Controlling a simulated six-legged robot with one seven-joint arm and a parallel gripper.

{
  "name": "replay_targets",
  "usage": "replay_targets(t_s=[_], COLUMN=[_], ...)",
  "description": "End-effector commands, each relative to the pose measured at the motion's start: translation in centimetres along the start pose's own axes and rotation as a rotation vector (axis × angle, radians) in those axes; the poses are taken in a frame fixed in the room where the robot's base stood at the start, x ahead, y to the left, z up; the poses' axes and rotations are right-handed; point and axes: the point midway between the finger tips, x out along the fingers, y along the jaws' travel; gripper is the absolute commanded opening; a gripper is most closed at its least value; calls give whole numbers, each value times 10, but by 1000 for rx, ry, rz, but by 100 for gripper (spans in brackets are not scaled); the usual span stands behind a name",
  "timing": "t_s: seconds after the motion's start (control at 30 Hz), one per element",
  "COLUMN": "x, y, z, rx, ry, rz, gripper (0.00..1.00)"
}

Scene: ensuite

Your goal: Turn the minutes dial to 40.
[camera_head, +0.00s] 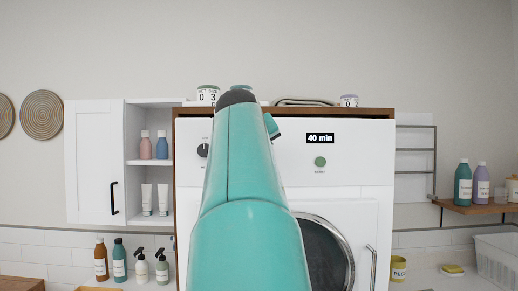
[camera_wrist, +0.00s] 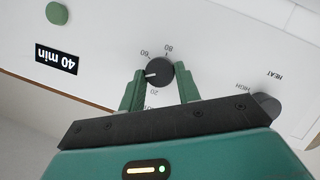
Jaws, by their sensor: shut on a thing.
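The minutes dial (camera_wrist: 161,66) is a round black knob with a white pointer line, on the white machine panel in the wrist view. The view is turned nearly upside down. My gripper (camera_wrist: 160,76) has one green finger on each side of the knob and is shut on it. The pointer faces left in the picture, between the printed 60 and 20; the mark there is hidden by the left finger. The number 80 shows above the knob. A display (camera_wrist: 58,57) reads "40 min"; it also shows in the head view (camera_head: 320,138). My arm hides the minutes dial in the head view.
A green button (camera_head: 320,162) is below the display. The machine's round door (camera_head: 325,256) and handle (camera_head: 371,268) are lower. Jars and a folded cloth (camera_head: 305,102) rest on top.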

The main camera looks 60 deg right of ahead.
Motion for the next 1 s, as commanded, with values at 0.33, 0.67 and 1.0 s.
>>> replay_targets(t_s=[0.33, 0.67, 1.0], x=[1, 0, -24], y=[1, 0, 0], z=[0, 0, -1], rx=[3, 3, 2], ry=[2, 1, 3], rz=[1, 0, -2], gripper=[10, 55, 55])
